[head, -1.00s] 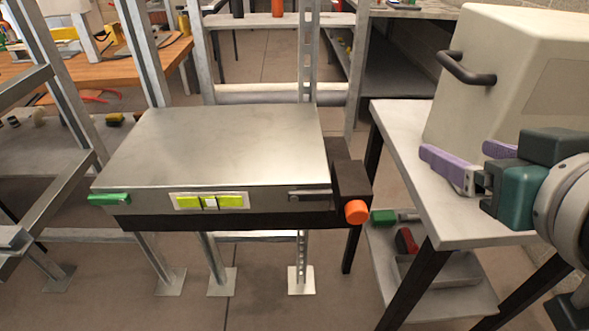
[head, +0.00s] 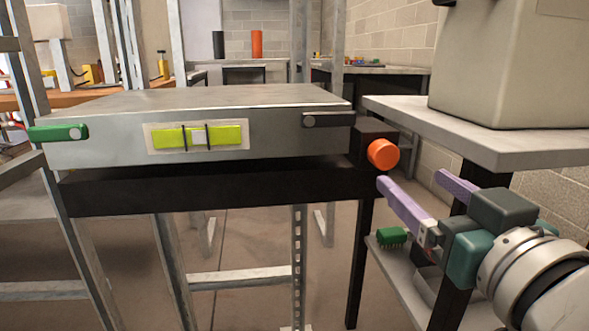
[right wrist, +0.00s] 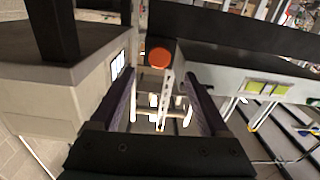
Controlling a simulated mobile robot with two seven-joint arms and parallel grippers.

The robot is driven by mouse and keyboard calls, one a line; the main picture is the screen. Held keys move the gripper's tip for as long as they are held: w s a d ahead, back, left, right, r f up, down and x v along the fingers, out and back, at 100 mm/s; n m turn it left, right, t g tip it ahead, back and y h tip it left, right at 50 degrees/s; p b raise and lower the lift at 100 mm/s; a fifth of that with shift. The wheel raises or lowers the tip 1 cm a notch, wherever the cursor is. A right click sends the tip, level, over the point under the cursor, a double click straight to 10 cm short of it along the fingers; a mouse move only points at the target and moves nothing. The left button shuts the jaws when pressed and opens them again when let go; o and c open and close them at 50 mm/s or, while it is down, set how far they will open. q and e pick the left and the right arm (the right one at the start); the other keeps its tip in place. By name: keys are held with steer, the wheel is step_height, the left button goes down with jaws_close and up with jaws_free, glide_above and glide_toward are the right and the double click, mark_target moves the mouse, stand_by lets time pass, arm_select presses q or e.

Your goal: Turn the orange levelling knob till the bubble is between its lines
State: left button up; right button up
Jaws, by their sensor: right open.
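The orange levelling knob (head: 383,154) sticks out at the right end of the dark beam under the metal box. It also shows in the right wrist view (right wrist: 159,58), just beyond the fingertips. The yellow-green level vial (head: 228,135) is on the box front, with two dark lines. A pale bubble (head: 198,138) shows between these lines, seemingly nearer the right one. My right gripper (head: 414,180) is open, its purple fingers apart and empty, just below and right of the knob in the head view. My left gripper is not in view.
The metal box (head: 220,97) has a green handle (head: 58,133) on its left and a dark lever (head: 328,119) on its right. A grey table (head: 480,140) stands close above my right gripper, with a low shelf holding a green brush (head: 391,236).

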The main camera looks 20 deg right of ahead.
mark_target(387, 159)
steer(key=b+x, duration=0.1)
steer(key=x, duration=0.7)
steer(key=shift+w, duration=0.1)
jaws_close()
stand_by(0.4)
